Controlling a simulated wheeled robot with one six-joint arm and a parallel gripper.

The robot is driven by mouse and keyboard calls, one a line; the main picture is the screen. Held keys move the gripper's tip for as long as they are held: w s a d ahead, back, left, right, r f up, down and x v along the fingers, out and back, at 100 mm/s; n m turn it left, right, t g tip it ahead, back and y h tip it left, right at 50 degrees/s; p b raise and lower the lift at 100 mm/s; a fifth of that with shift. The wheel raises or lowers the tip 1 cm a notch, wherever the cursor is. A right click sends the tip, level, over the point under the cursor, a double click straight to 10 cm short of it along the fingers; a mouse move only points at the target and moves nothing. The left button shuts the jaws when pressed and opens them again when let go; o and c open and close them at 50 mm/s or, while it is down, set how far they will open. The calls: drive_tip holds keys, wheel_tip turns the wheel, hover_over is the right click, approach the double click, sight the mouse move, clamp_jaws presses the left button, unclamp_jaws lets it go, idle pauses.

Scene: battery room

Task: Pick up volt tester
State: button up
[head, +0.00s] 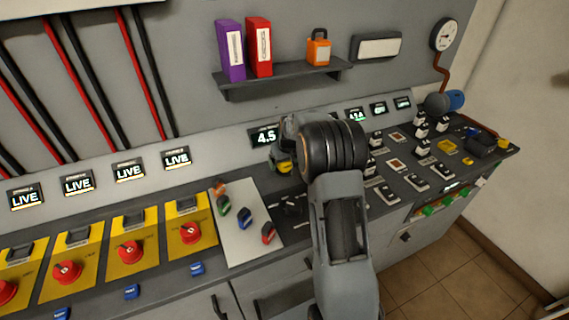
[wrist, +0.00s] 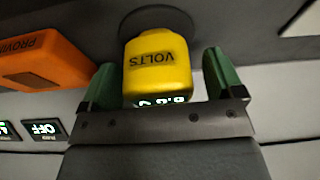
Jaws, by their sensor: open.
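The volt tester (wrist: 157,70) is a yellow block marked VOLTS with a small lit display, seen in the wrist view. It stands in front of a dark round shape. My gripper (wrist: 160,64) has its two green fingers apart, one on each side of the tester, with slight gaps visible. In the head view a small yellow patch, apparently the tester (head: 285,167), shows just left of my dark wrist, which hides most of the gripper.
An orange proving unit (wrist: 42,62) lies close to the left finger in the wrist view. In the head view, a pale mat (head: 238,249) with small coloured items lies left of my arm. Yellow switch panels (head: 131,236) stand further left, and a shelf (head: 285,76) is above.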

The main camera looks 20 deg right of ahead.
drive_tip(key=shift+c, duration=0.5)
drive_tip(key=c, duration=1)
drive_tip(key=shift+r, duration=0.1)
drive_tip(key=shift+r, duration=0.55)
drive_tip(key=s+d+r+b, duration=0.1)
drive_tip(key=s+d+r, duration=0.8)
drive_tip(key=s+r, duration=0.1)
drive_tip(key=shift+d+r+b, duration=0.35)
drive_tip(key=shift+r+b, duration=0.05)
drive_tip(key=shift+r, duration=0.5)
drive_tip(key=shift+s, duration=0.1)
